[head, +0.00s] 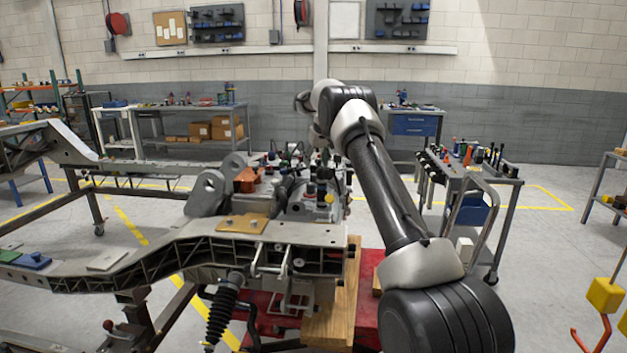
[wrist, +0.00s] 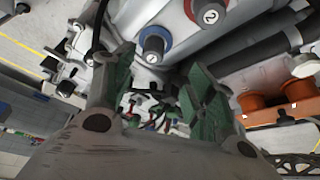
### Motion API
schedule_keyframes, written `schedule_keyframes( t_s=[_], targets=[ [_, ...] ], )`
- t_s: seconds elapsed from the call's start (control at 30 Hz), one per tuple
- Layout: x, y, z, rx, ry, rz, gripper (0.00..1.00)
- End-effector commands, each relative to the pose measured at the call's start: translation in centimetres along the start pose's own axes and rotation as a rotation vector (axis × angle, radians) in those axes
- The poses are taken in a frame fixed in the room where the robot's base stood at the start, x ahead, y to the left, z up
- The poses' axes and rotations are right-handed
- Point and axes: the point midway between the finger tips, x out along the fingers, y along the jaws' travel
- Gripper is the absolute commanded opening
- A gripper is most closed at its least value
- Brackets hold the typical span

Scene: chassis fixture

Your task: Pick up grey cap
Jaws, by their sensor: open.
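Two round grey caps show at the top of the wrist view. One grey cap (wrist: 152,45) is marked 1 and sits in a blue ring. The other grey cap (wrist: 208,14) is marked 2 and sits in a red ring. Both are on a light grey metal housing (wrist: 180,55). My gripper (wrist: 160,66) is open, its green-padded fingers apart with nothing held between them. In this view the cap marked 1 lies just beyond the fingertips, nearly in line with the gap. In the head view, the gripper and caps cannot be made out behind my arm and the clutter.
The chassis frame (head: 180,250) carries the crowded machine assembly. Dark hoses, a black cable and an orange-brown part (wrist: 280,112) lie close around the gripper. A tool cart (head: 470,175) stands right of my arm. Open floor (head: 545,245) lies farther right.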

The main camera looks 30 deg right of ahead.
Motion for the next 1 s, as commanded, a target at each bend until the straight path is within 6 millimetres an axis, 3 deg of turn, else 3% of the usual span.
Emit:
schedule_keyframes(
  t_s=[0.6,0.9,0.93,1.0],
  targets=[
    [8.8,0.8,-0.5,0.002,0.002,0.001,0.56],
    [9.5,0.8,-0.5,0.002,0.002,0.001,0.56],
    [9.5,0.8,-0.5,0.002,0.002,0.001,0.54],
    [9.5,0.8,-0.5,0.002,0.002,0.001,0.41]
  ],
)
